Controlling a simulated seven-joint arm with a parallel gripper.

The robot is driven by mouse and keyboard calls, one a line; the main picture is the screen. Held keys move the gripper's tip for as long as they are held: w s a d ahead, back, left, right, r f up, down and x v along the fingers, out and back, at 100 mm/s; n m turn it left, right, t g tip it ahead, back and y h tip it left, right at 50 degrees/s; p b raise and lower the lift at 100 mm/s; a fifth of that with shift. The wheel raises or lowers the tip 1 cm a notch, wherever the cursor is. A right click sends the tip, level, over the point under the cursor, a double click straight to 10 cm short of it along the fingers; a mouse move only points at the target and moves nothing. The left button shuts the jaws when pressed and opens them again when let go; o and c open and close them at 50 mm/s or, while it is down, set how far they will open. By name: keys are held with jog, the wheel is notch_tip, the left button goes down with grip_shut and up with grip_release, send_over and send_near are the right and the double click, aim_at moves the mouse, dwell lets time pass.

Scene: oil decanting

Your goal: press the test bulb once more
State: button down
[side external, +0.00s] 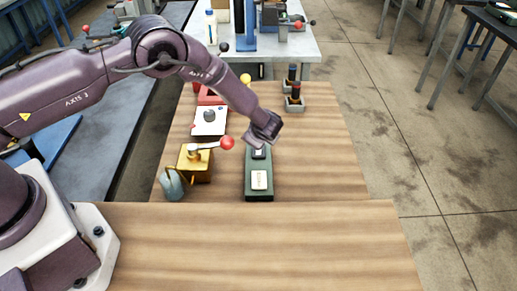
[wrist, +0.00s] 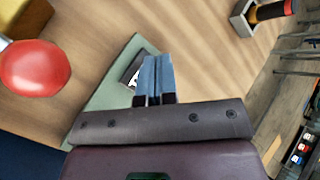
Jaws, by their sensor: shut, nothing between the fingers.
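A long dark green box (side external: 259,187) lies on the wooden table, with a pale labelled plate (side external: 259,179) on its near end and a smaller dark-framed pale part (side external: 258,153) towards its far end. My gripper (side external: 261,146) is shut and empty over the far end of this box. In the wrist view my blue fingers (wrist: 157,60) are together beside the dark-framed part (wrist: 133,76), partly covering the green box (wrist: 112,91). I cannot tell whether they touch it. No part is clearly recognisable as the test bulb.
Left of the green box stands a yellow block (side external: 195,163) with a red-balled lever (side external: 227,143), close to my gripper. A grey-blue jug-like thing (side external: 172,184) and a white plate with a grey knob (side external: 209,122) are nearby. Dark bottles (side external: 294,97) stand in holders behind; the table's right side is clear.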

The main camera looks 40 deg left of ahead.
jog(key=shift+f, duration=1.65)
jog(key=shift+f, duration=0.15)
dwell(0.7)
jog(key=shift+f, duration=0.25)
jog(key=shift+f, duration=0.45)
dwell(0.5)
dwell(0.4)
jog(key=shift+r, duration=0.85)
jog(key=shift+r, duration=2.55)
